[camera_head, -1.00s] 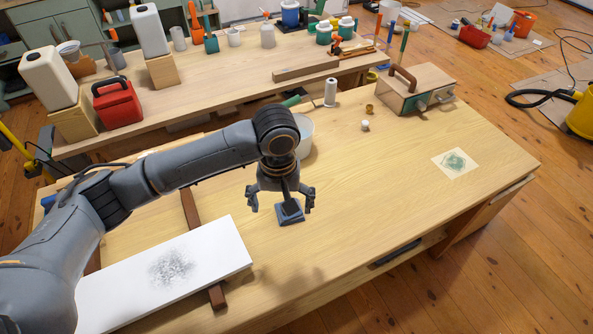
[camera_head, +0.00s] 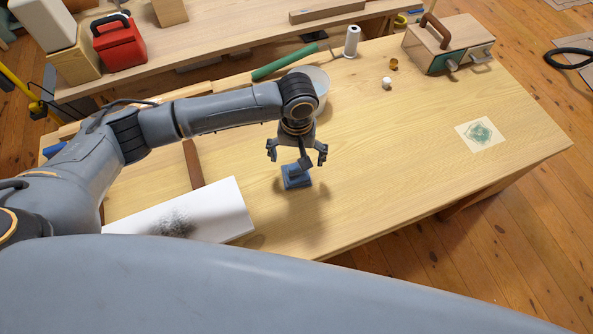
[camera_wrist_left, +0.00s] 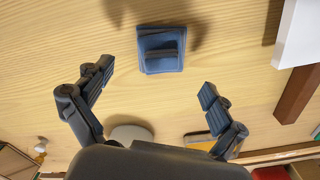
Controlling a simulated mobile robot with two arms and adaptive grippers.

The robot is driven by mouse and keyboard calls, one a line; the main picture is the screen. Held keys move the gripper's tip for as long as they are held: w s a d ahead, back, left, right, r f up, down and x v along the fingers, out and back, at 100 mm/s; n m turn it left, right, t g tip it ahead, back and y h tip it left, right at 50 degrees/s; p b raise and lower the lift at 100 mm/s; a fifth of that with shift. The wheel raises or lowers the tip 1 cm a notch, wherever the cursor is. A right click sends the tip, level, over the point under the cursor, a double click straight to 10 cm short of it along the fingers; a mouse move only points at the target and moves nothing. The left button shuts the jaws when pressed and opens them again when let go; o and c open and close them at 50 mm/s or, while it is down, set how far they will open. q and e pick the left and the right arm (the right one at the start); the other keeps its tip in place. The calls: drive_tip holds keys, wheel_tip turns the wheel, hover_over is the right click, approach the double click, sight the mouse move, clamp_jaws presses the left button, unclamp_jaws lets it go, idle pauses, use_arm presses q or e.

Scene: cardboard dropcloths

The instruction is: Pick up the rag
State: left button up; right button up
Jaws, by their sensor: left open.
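A small blue folded piece (camera_head: 297,182), which I take to be the rag, lies on the wooden table (camera_head: 400,185). It has a square base and a raised fold on top. It also shows in the left wrist view (camera_wrist_left: 160,50), beyond the fingertips and between their lines. My left gripper (camera_head: 297,156) is open and empty above it, with fingers spread; the fingers also show in the left wrist view (camera_wrist_left: 157,84). They look apart from the blue piece. My right gripper is out of view.
A white panel (camera_head: 215,205) with grey dust rests left of the blue piece on dark wooden strips. A pale bucket (camera_head: 320,82) stands behind my gripper. The table's middle is clear.

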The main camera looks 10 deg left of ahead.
sight(296, 166)
use_arm(q)
drive_tip(key=shift+s+f+p, duration=0.2)
drive_tip(key=shift+f+p, duration=0.3)
drive_tip(key=shift+f, duration=0.55)
wheel_tip(296, 166, down, 3)
drive_tip(key=shift+r, duration=0.15)
drive_tip(key=c, duration=0.9)
drive_tip(key=shift+c, duration=0.8)
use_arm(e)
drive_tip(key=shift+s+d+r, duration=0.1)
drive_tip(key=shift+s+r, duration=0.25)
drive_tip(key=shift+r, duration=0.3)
